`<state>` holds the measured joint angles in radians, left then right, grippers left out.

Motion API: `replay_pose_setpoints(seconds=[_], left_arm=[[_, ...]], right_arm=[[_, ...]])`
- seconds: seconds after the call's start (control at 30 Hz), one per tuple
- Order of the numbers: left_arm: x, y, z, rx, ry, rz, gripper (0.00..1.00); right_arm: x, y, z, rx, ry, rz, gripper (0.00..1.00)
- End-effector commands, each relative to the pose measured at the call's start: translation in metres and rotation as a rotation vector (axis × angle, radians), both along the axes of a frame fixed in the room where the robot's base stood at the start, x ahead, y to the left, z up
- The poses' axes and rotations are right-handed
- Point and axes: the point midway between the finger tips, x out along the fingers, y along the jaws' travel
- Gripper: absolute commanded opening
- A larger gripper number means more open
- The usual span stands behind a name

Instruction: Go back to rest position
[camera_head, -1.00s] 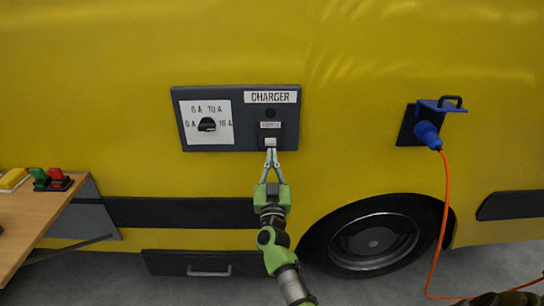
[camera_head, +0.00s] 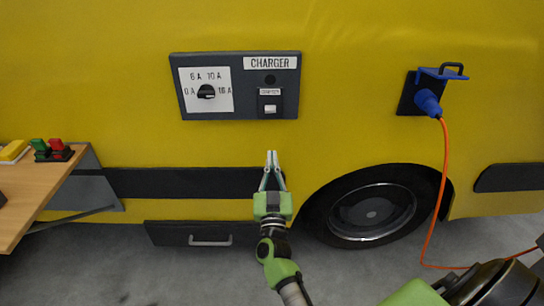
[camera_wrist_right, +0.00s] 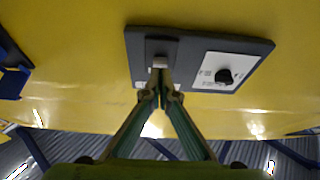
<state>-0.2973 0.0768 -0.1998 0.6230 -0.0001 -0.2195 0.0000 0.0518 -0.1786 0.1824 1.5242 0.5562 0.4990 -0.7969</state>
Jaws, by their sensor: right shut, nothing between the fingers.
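The dark charger panel (camera_head: 235,112) is on the yellow vehicle side, with a black rotary knob (camera_head: 206,91) at left and a white-fronted switch (camera_head: 270,108) at right. My right gripper (camera_head: 272,153) is shut and empty, pointing up, below the switch in the head view and apart from it. In the right wrist view the panel (camera_wrist_right: 258,43) appears upside down, with the knob (camera_wrist_right: 223,76) to the right. There the shut fingertips (camera_wrist_right: 161,88) overlap the switch area in the picture. My left gripper is not in view.
A blue plug (camera_head: 428,101) with an orange cable (camera_head: 439,205) sits in a socket on the right. A wooden table (camera_head: 38,190) with red and green buttons (camera_head: 54,150) stands at left. A wheel (camera_head: 372,211) is below right. My arm links show at lower right.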

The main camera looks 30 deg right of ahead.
Motion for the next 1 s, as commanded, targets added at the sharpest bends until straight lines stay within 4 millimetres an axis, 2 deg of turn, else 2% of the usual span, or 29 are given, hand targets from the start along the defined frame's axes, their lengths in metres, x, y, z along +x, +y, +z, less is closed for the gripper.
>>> replay_pose_setpoints(seconds=[0.4,0.47,0.53,0.57,0.67,0.77,0.8,0.87,1.0], left_arm=[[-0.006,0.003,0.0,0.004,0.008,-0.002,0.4],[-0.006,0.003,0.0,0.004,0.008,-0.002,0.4],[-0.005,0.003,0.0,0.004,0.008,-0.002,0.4],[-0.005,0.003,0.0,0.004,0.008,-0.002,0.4],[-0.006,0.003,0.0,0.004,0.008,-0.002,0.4],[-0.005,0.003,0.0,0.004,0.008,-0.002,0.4],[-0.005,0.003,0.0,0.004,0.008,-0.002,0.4],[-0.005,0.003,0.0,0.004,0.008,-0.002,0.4],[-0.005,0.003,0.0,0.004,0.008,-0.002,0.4]], right_arm=[[0.001,0.001,-0.001,0.0,0.002,0.002,0.0],[0.002,0.004,-0.007,0.001,0.016,0.014,0.0],[0.004,0.012,-0.025,0.003,0.052,0.045,0.0],[0.006,0.018,-0.037,0.004,0.077,0.065,0.0],[0.007,0.042,-0.093,0.016,0.193,0.154,0.0],[-0.002,0.071,-0.164,0.036,0.339,0.256,0.0],[-0.01,0.081,-0.192,0.047,0.4,0.292,0.0],[-0.024,0.096,-0.234,0.065,0.491,0.343,0.0],[-0.072,0.123,-0.327,0.107,0.704,0.44,0.0]])
